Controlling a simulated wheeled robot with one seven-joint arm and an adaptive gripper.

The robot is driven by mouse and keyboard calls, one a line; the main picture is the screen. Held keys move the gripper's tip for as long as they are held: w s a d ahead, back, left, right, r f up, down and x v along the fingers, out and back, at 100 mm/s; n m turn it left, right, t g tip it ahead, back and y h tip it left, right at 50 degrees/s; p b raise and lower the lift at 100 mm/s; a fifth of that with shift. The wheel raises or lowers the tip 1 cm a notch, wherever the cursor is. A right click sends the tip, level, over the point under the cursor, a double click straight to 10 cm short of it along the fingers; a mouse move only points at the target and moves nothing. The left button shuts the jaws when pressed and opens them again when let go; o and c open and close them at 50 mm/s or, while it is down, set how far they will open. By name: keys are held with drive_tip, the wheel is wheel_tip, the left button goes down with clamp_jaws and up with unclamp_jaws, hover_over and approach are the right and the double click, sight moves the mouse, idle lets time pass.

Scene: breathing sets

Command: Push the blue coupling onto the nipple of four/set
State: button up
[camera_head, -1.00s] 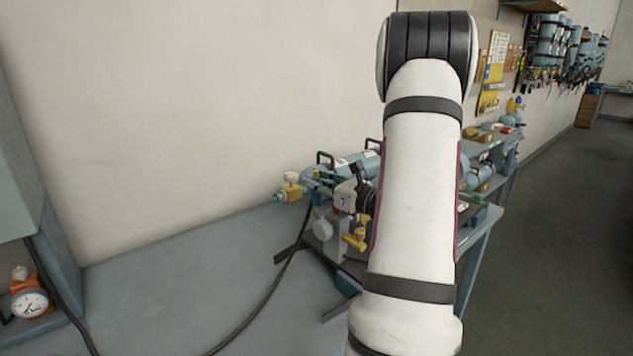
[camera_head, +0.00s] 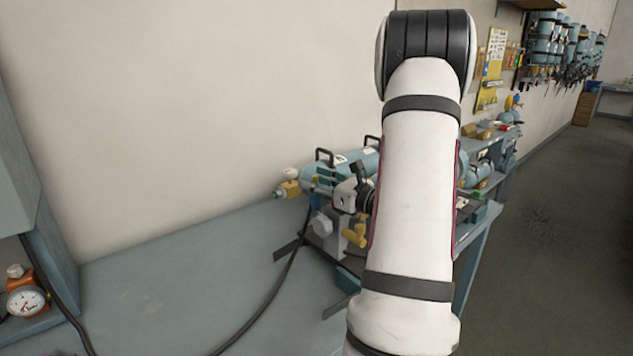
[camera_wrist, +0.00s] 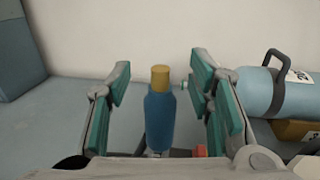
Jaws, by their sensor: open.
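In the wrist view, the blue coupling (camera_wrist: 160,122) with a brass-coloured end (camera_wrist: 160,78) stands upright between my gripper's two green-padded fingers (camera_wrist: 160,88). The fingers are open, with a gap on each side of the coupling. In the head view my gripper (camera_head: 326,178) is small and partly hidden by its own wrist, in front of a light-blue cylinder (camera_head: 365,159). A brass valve (camera_head: 290,189) with a pale knob shows left of it. I cannot tell which nipple belongs to four/set.
The cylinder with a black handle also shows at the right in the wrist view (camera_wrist: 265,92). A black hose (camera_head: 268,296) runs across the grey bench (camera_head: 160,300). A gauge (camera_head: 27,301) stands at far left. The bench's left part is clear; the wall is close behind.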

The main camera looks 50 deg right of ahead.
drive_tip(key=s, duration=1.2)
drive_tip(key=shift+a, duration=0.45)
